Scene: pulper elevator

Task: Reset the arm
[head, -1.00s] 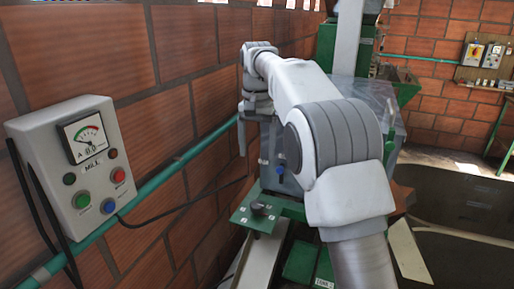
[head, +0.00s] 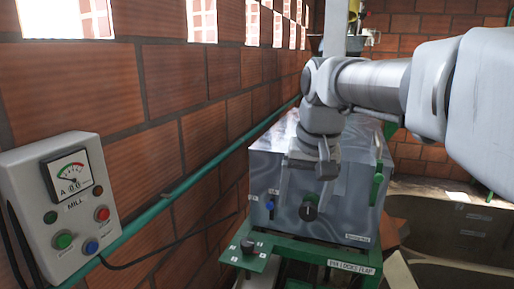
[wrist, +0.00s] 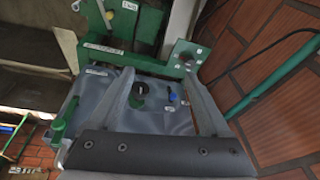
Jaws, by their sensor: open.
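My arm reaches in from the right of the head view, its upper link (head: 375,85) roughly level. My gripper (head: 308,170) hangs at its end, in front of the top and upper front of a grey metal machine housing (head: 345,215). In the wrist view my gripper (wrist: 157,75) shows two spread fingers with nothing between them but the housing (wrist: 165,122) beyond. The housing carries a black knob (head: 308,211), a blue knob (head: 269,205) and a green handle (head: 376,188). I cannot tell whether the gripper touches the housing.
A grey MILL control box (head: 75,215) with a dial and buttons is on the brick wall at left. A green pipe (head: 185,187) runs along that wall. A green bracket with a black knob (head: 247,247) juts out below the housing. A dark basin (head: 455,235) lies at right.

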